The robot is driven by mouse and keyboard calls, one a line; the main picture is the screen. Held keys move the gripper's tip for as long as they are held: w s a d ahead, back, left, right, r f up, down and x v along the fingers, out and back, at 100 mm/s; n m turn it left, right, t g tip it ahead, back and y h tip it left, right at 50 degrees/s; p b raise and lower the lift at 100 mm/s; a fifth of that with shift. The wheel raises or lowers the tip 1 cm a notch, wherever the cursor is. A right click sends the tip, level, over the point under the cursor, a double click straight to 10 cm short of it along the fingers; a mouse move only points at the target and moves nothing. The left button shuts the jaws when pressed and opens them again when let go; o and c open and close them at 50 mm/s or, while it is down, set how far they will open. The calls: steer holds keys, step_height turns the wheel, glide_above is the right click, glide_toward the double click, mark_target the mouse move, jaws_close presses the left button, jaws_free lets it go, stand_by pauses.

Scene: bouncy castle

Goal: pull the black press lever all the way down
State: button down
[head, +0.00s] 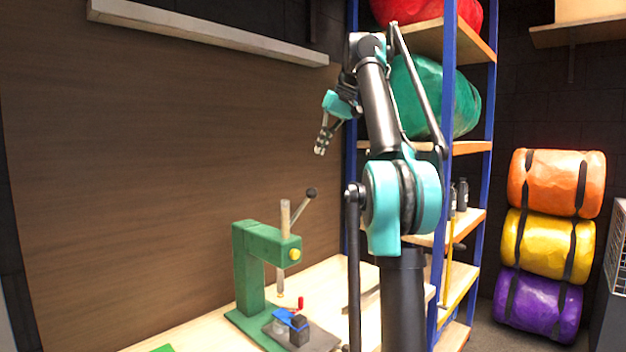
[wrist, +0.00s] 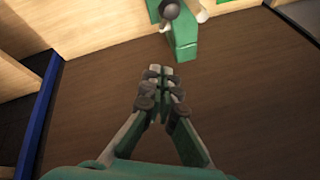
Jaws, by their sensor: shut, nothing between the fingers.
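The green press (head: 252,262) stands on the wooden bench in the head view. Its lever (head: 303,205) slants up to the right and ends in a black ball knob (head: 311,193). In the wrist view the press (wrist: 184,38) is at the top, with the dark knob (wrist: 169,9) in front of it. My gripper (head: 319,150) is shut and empty. It hangs above the knob and a little to its right in the head view, clear of the lever. The wrist view also shows the closed fingertips (wrist: 160,74).
A small blue vise (head: 291,320) with a red handle sits at the press base. A blue-framed shelf (head: 448,100) with rolled bundles stands behind my arm. A white wall ledge (head: 210,27) runs above the brown panel. The air between gripper and knob looks clear.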

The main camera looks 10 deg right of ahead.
step_height(320, 180, down, 10)
steer(key=s+a, duration=0.1)
steer(key=a, duration=0.1)
steer(key=shift+a+r, duration=0.25)
steer(key=shift+a, duration=0.05)
stand_by(0.5)
steer(key=s+d+f+t+y, duration=0.5)
steer(key=s+f, duration=0.3)
steer(key=f, duration=0.3)
step_height(320, 180, down, 16)
steer(key=s+d+n+t+y, duration=0.1)
steer(key=t+y, duration=0.2)
steer(key=t, duration=0.2)
steer(key=shift+d, duration=0.15)
